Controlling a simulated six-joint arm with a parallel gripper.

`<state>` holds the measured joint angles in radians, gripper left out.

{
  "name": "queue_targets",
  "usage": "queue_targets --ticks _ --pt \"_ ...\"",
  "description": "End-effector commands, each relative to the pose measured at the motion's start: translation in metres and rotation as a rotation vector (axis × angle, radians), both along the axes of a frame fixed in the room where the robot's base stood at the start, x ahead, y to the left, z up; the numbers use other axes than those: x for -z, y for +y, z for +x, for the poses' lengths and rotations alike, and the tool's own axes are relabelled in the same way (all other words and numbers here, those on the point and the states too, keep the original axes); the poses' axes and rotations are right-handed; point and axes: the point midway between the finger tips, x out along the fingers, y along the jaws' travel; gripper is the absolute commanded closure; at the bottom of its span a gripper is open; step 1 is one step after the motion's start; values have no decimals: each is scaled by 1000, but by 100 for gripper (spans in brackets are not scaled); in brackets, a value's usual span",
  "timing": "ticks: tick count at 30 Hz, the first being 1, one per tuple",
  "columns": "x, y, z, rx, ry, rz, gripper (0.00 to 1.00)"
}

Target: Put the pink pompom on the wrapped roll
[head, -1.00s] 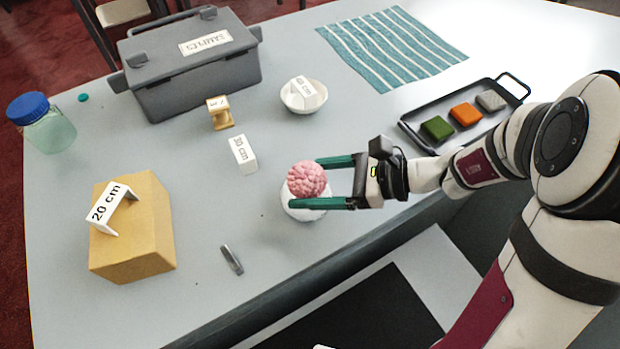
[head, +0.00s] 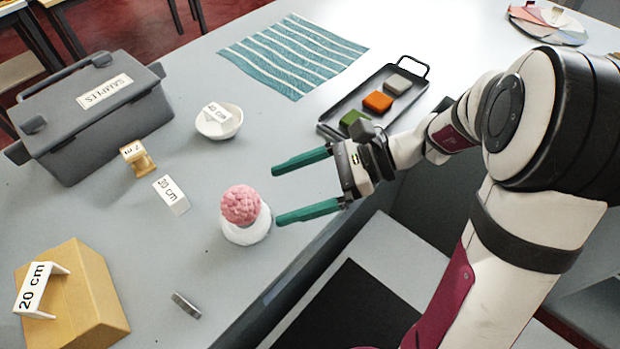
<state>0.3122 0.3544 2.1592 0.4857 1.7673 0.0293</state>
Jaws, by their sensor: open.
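The pink pompom (head: 241,204) rests on top of a round white thing (head: 246,235), which looks like the wrapped roll standing on end on the table. Only the lower part of the white thing shows; its top is hidden under the pompom. My gripper (head: 275,196) has two long green fingers. They are spread open and empty, to the right of the pompom and apart from it. The tip of the lower finger appears close to the white thing's right side; I cannot tell the exact gap.
A tan block (head: 85,300) with a 20 cm card, a small grey piece (head: 186,305), a white card block (head: 171,194), a yellow spool (head: 137,158) and a white bowl (head: 219,130) stand around. A grey case (head: 95,140) and a black tray (head: 405,92) are farther off.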

Motion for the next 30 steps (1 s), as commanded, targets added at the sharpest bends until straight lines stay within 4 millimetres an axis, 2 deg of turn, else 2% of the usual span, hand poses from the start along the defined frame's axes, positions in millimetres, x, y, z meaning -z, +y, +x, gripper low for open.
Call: queue_targets --ticks 1,4,6,8,11,13,15,18,22,30 --pt "-4 -10 2 5 -2 -1 0" --pt "-10 -25 3 3 -1 0 0" --pt "-13 -31 2 -2 -2 -3 0" --pt "-15 -30 -7 -38 -23 -37 0" --pt "-15 -20 -54 -217 -141 -216 0" --pt "-9 -23 -95 -388 -271 -391 0" --pt "0 -35 -127 -548 -412 -558 0" --pt "11 -57 -153 -723 -591 -747 0" --pt "17 -73 -161 -825 -708 -862 0" --pt "18 -75 -161 -832 -716 -873 0"
